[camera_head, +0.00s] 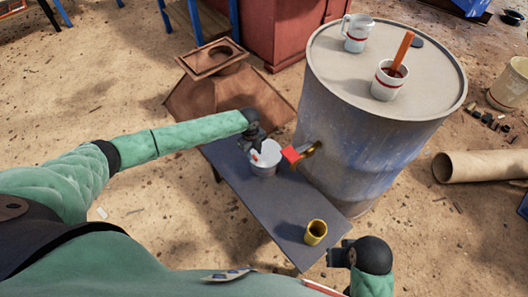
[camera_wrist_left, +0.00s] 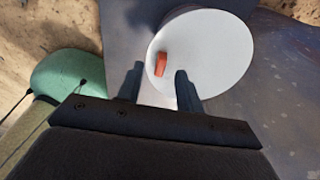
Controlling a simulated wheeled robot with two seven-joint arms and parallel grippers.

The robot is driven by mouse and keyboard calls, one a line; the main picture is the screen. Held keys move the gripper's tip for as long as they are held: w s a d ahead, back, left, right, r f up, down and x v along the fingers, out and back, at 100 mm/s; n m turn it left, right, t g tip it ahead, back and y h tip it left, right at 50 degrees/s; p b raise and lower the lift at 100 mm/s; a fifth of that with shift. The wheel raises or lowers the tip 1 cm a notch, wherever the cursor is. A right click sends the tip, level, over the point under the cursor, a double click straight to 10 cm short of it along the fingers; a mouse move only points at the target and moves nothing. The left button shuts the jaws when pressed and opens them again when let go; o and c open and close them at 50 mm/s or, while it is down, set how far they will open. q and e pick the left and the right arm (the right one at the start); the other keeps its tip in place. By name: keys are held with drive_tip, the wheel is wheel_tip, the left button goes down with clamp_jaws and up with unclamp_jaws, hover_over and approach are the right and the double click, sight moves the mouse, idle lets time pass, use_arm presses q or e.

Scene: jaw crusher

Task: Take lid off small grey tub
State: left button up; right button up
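The small grey tub (camera_head: 266,169) stands on the dark low table, left of the big drum. Its pale round lid (camera_wrist_left: 215,50) is on top and carries a small orange-red handle (camera_wrist_left: 161,64). My left gripper (camera_head: 258,146) is above the tub and partly covers the lid in the head view. In the left wrist view its two fingers (camera_wrist_left: 158,82) are apart, with the handle just beyond the gap between their tips. Nothing is between them. My right gripper (camera_head: 336,257) is at the table's near right corner, away from the tub; its finger gap is unclear.
The drum (camera_head: 350,130) stands close to the right of the tub, with a red block (camera_head: 290,155) and brass fitting between them. A yellow cup (camera_head: 315,233) is near the table's front. Two mugs stand on the drum. The table's middle is clear.

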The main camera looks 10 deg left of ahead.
use_arm(q)
drive_tip(key=shift+f, duration=0.9)
clamp_jaws()
